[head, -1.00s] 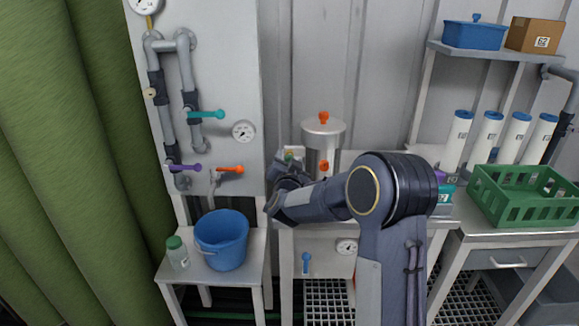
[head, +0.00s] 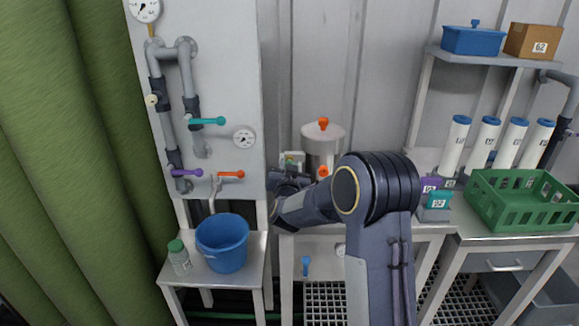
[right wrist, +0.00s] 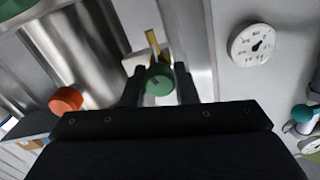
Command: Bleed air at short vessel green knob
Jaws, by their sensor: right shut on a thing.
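The short metal vessel (head: 318,141) with an orange knob on its lid stands on the bench behind my right forearm, which hides its lower part. In the right wrist view its shiny wall (right wrist: 85,45) fills the upper left. The green knob (right wrist: 159,79) sits between the fingers of my right gripper (right wrist: 158,88), with a yellow piece just above it. My right gripper is shut on this knob. In the head view the gripper (head: 279,184) is mostly hidden by my own wrist, and the knob is too small to make out. My left gripper is in neither view.
An orange knob (right wrist: 66,100) is beside the green one. A gauge (right wrist: 252,44) is at the right. A pipe panel with purple (head: 187,172), teal (head: 207,121) and orange handles stands left. A blue bucket (head: 222,245) and a green crate (head: 500,205) flank the bench.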

